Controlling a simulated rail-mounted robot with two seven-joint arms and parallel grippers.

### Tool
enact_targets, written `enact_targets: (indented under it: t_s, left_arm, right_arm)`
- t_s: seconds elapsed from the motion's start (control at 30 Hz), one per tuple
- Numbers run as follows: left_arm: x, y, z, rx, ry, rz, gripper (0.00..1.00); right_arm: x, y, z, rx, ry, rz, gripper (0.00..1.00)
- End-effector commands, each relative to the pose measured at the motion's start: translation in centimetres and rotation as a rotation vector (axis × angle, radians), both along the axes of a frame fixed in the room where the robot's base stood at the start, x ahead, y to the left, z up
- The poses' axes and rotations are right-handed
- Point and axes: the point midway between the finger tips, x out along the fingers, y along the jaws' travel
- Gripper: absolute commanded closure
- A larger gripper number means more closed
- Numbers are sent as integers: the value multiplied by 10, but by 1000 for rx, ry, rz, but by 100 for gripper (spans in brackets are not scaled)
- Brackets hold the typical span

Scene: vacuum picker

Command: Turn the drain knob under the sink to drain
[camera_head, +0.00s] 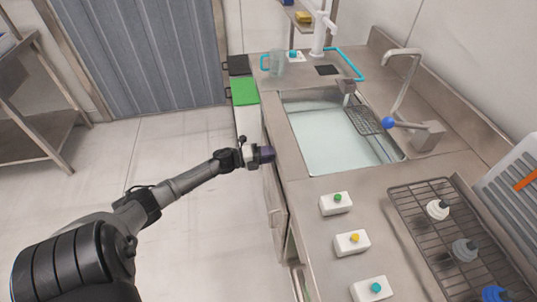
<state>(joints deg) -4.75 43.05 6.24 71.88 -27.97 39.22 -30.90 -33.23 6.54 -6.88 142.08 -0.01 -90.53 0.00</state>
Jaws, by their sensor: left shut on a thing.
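The sink (335,140) is set in the steel counter and holds pale, clear-looking water. My left gripper (264,154) reaches in from the left to the counter's front side, just below the edge beside the sink. It is shut on the drain knob, which is mostly hidden by the fingers and the counter edge. The knob's turn position cannot be made out. My right gripper is not in view.
A faucet (402,75) with a blue-knobbed lever and a wire basket (362,119) are at the sink's right. White boxes with coloured buttons (352,243) and a wire rack (445,225) stand nearer.

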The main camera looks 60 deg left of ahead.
Motion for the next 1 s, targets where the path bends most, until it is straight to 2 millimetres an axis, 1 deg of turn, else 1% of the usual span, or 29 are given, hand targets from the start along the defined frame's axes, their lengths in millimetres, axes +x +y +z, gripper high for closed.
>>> enact_targets:
  t_s: [0.07,0.1,0.33,0.57,0.67,0.77,1.0]
  left_arm:
    - [0,0,-1,-1,1,0,84]
    - [0,0,-1,-1,1,0,56]
    - [0,0,0,0,0,0,35]
    - [-1,0,0,0,1,0,35]
    - [-6,2,0,0,2,1,35]
    - [-18,6,0,-1,3,0,35]
    - [-62,22,1,-1,4,1,35]
  right_arm:
    - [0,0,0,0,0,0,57]
    - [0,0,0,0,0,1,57]
    - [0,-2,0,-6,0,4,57]
    - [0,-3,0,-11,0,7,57]
    - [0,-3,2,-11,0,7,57]
    - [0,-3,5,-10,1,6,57]
    - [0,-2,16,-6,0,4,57]
